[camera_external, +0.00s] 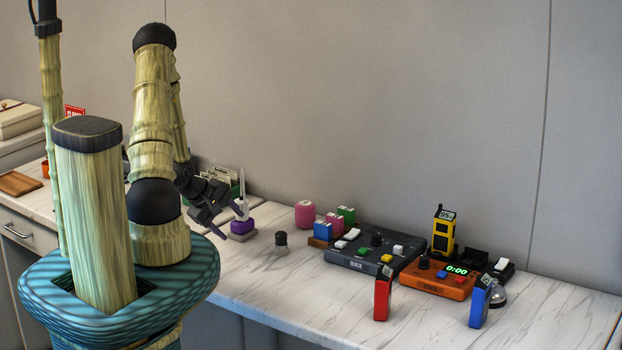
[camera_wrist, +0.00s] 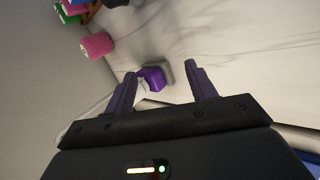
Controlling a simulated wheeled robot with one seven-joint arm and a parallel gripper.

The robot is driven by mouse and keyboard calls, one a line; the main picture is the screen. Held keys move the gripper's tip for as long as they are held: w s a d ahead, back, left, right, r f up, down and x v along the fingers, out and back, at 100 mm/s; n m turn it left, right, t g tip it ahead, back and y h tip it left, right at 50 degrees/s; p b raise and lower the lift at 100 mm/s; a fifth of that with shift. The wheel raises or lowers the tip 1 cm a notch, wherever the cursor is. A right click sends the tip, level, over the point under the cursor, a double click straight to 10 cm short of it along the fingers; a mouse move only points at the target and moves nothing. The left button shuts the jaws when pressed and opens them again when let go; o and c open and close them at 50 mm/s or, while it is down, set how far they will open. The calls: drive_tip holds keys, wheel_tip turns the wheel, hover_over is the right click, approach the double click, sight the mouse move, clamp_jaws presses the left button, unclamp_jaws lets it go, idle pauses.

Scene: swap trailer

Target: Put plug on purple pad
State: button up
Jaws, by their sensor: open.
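A purple block or pad (camera_external: 242,227) sits on a pale grey base on the counter, just right of my gripper (camera_external: 222,218). A slim white pointed thing (camera_external: 242,190) stands at or behind it; I cannot tell whether they touch. In the wrist view the purple pad (camera_wrist: 152,77) lies beyond and between the fingertips of my open gripper (camera_wrist: 160,70), with grey beside it. Nothing is visibly held. A small grey stub with a black top (camera_external: 281,244) stands to the right on the counter. I cannot tell for sure which thing is the plug.
An orange timer box (camera_external: 437,280), a red block (camera_external: 382,296) and a blue block (camera_external: 479,305) are farther right. The counter front (camera_external: 310,295) is clear.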

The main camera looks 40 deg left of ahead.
drive_tip(key=s+d+r+m+g+y, duration=0.2)
drive_tip(key=s+d+r+m+g, duration=0.2)
drive_tip(key=s+d+r+m, duration=0.4)
drive_tip(key=d+r+m, duration=0.5)
drive_tip(key=r+m, duration=0.2)
drive_tip(key=shift+s+d+r+m+g, duration=0.2)
drive_tip(key=shift+r+m+g, duration=0.1)
drive_tip(key=shift+r, duration=0.1)
